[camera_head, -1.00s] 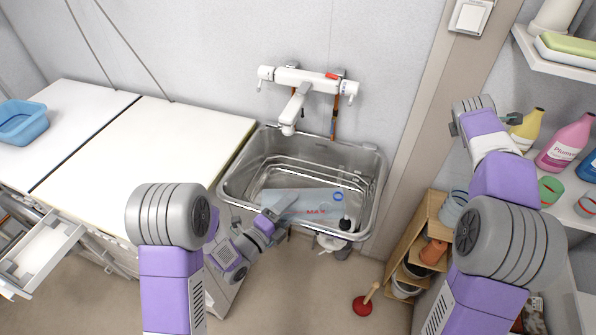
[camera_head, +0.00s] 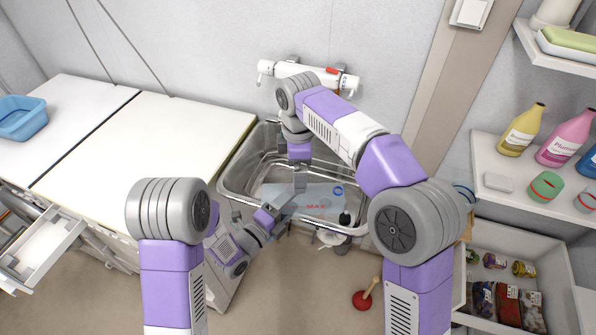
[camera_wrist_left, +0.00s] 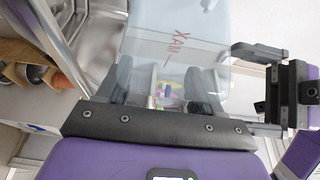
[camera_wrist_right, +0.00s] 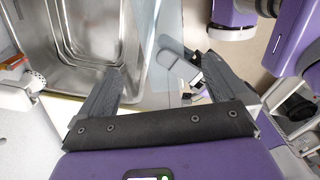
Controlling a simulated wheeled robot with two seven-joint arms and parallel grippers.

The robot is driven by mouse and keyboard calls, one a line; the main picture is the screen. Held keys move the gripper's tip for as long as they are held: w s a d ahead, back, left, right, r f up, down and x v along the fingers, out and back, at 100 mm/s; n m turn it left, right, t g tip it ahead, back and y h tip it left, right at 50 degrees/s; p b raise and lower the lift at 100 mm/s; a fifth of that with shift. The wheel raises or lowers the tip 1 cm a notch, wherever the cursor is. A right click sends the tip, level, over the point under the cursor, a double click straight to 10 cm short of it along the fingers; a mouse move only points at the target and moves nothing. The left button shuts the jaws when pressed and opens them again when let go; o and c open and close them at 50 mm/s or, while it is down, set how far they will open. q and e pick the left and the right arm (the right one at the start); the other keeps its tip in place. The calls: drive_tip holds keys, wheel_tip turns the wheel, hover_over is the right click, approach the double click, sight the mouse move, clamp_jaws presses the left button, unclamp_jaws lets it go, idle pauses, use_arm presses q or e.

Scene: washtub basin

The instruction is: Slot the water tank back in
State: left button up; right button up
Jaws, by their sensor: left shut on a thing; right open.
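The water tank (camera_head: 318,200) is a clear, bluish box with a red MAX mark and a blue ring, held over the front of the steel basin (camera_head: 236,178). My left gripper (camera_head: 283,208) is shut on its left end; the tank fills the upper part of the left wrist view (camera_wrist_left: 185,45). My right gripper (camera_head: 300,182) is open, pointing down over the basin at the tank's back-left side. In the right wrist view, the tank's clear edge (camera_wrist_right: 166,65) shows between the spread fingers. I cannot tell whether they touch it. The tank's slot is not identifiable.
A white wall faucet (camera_head: 340,82) is partly hidden behind my right arm. White countertops (camera_head: 150,145) lie left, with a blue tub (camera_head: 20,118). A red plunger (camera_head: 362,299) stands on the floor. Shelves with bottles (camera_head: 565,135) and an open drawer (camera_head: 545,262) are at the right.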

sight(298, 197)
wheel_tip(298, 197, down, 12)
idle(0.5)
drive_tip(key=c, duration=1)
use_arm(q)
drive_tip(key=o, duration=1.7)
use_arm(e)
drive_tip(key=shift+c, duration=1.1)
use_arm(q)
drive_tip(key=shift+o, duration=0.2)
